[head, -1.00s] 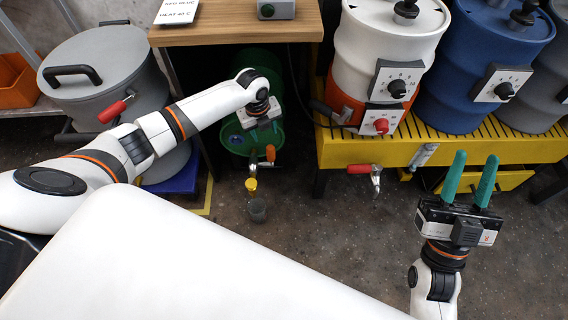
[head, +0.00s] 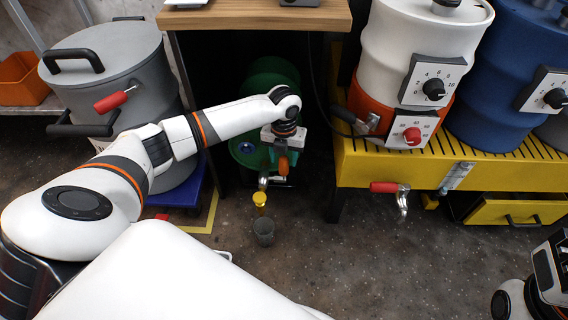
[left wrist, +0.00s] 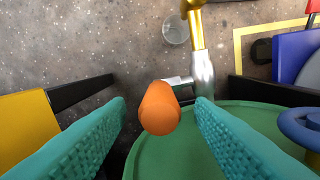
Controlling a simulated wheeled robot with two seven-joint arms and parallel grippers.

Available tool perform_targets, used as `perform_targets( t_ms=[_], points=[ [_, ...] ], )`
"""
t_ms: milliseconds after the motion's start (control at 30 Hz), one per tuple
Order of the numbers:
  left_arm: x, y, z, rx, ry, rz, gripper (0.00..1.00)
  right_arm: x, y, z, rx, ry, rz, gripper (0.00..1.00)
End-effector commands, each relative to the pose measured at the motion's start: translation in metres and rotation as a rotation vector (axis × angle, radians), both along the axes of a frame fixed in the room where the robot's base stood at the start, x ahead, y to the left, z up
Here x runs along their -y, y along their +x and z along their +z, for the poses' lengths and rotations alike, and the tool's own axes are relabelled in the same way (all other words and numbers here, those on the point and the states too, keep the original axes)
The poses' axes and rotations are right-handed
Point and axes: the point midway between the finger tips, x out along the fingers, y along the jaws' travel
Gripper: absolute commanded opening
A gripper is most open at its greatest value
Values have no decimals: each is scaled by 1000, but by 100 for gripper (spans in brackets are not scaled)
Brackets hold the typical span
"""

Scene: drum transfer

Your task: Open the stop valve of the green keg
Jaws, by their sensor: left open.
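The green keg (head: 274,74) lies under the wooden table, partly hidden by my left arm. Its stop valve has an orange handle (head: 283,166), a metal tap and a yellow spout (head: 260,199). My left gripper (head: 283,160) is open at the handle. In the left wrist view, the orange handle (left wrist: 159,108) shows between the two teal fingers of my left gripper (left wrist: 161,104), with a gap on each side. The green keg (left wrist: 165,155) is behind it. My right gripper (head: 547,268) is cut off at the right edge, its fingers out of view.
A cup (head: 264,232) stands on the floor below the spout. A yellow drum stand (head: 380,172) with a red-handled tap (head: 384,187) is to the right. A grey pot (head: 105,75) is left.

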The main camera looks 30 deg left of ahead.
Motion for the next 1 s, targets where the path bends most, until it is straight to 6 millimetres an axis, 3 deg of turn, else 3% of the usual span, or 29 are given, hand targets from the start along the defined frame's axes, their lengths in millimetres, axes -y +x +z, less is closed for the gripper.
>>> perform_targets(
  t_ms=[33, 200, 567, 867, 1000],
  points=[
    [0, 0, -11, -1, 0, 0, 49, 0, -1, -1, 17, 0, -1, 36],
    [0, 0, -22, 0, 0, 1, 49, -1, -2, 5, 41, -3, -2, 36],
    [0, 0, -24, 1, 0, 1, 49, -1, -2, 8, 48, -4, -3, 36],
    [0, 0, -24, 1, 0, 1, 0, -1, -3, 8, 49, -4, -3, 36],
    [0, 0, -24, 1, 0, 1, 0, -1, -3, 8, 49, -4, -3, 36]
  ],
)
